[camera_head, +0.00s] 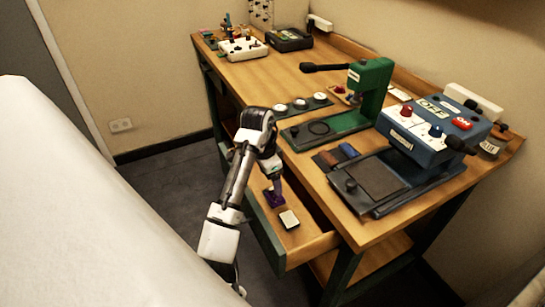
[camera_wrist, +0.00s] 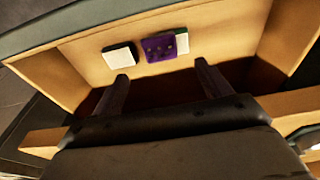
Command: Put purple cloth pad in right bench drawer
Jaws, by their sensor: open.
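The purple cloth pad (camera_wrist: 165,47) lies inside the open bench drawer (camera_wrist: 215,35), on its floor, beside a white-topped dark block (camera_wrist: 120,55). It overlaps a white and green piece (camera_wrist: 182,39) in the wrist view. In the head view the purple pad (camera_head: 273,199) shows just below my gripper (camera_head: 276,186), next to the white-topped block (camera_head: 289,219). My gripper (camera_wrist: 161,72) is open and empty, its two fingers apart, with the pad beyond the fingertips. The drawer (camera_head: 267,235) is pulled out at the bench's front right.
The bench top (camera_head: 300,165) carries a green press (camera_head: 370,85), a blue machine (camera_head: 430,130) and a strip with round discs (camera_head: 300,104). A white surface (camera_head: 70,220) fills the left foreground. Dark floor (camera_head: 180,185) lies between it and the bench.

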